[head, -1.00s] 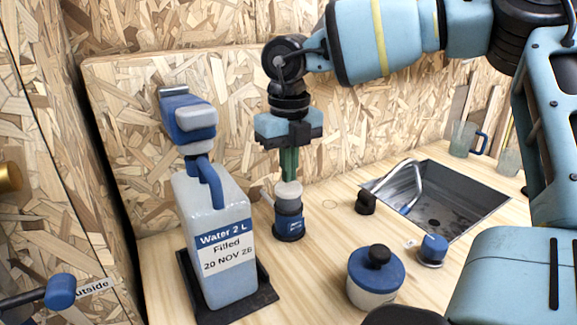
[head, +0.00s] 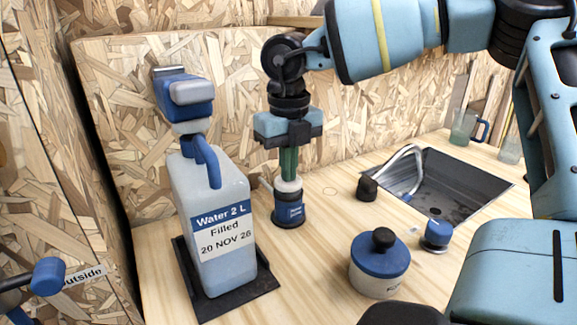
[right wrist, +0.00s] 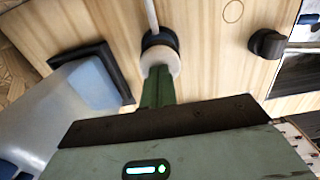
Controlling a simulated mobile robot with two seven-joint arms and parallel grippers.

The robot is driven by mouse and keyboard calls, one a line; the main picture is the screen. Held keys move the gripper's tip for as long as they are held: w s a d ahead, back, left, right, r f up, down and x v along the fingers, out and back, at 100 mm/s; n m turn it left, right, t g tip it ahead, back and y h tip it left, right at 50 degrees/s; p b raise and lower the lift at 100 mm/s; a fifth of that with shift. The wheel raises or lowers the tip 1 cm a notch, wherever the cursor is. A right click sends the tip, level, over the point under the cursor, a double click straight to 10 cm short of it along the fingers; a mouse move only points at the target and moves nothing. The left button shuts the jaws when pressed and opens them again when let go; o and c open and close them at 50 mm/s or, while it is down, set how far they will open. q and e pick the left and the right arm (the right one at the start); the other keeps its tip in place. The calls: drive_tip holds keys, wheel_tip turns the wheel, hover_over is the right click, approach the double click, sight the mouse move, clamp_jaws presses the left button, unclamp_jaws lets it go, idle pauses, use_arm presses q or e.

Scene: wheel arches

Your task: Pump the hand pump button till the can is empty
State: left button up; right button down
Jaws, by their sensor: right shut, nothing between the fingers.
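The water can (head: 177,185) is a translucent jug labelled "Water 2 L", upright on a black tray (head: 262,284) at left. Its water level is not clear to see. The hand pump (head: 289,213) stands on the counter right of the can, with a dark blue body and a pale button (head: 288,185) on top. My right gripper (head: 289,179) is shut and empty, pointing straight down, its green fingertips at the button. In the right wrist view, the fingertips (right wrist: 158,75) meet the pale button (right wrist: 161,57); whether it is pressed down is unclear. My left gripper is not in view.
A blue-lidded jar (head: 380,270), a small blue-topped item (head: 437,235) and a black knob (head: 367,189) stand to the right. A sink (head: 455,190) with a curved tap is behind them. A chipboard wall (head: 220,70) rises close behind the pump.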

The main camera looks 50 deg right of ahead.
drive_tip(key=shift+r+p, duration=0.8)
drive_tip(key=shift+r, duration=1)
drive_tip(key=shift+f, duration=0.1)
drive_tip(key=shift+f, duration=0.1)
drive_tip(key=shift+f+b, duration=0.1)
drive_tip(key=shift+b, duration=0.2)
drive_tip(key=shift+f+b, duration=1.45)
drive_tip(key=shift+f, duration=0.55)
drive_tip(key=shift+r+p, duration=1.25)
drive_tip(key=shift+r, duration=1.05)
drive_tip(key=shift+f, duration=0.1)
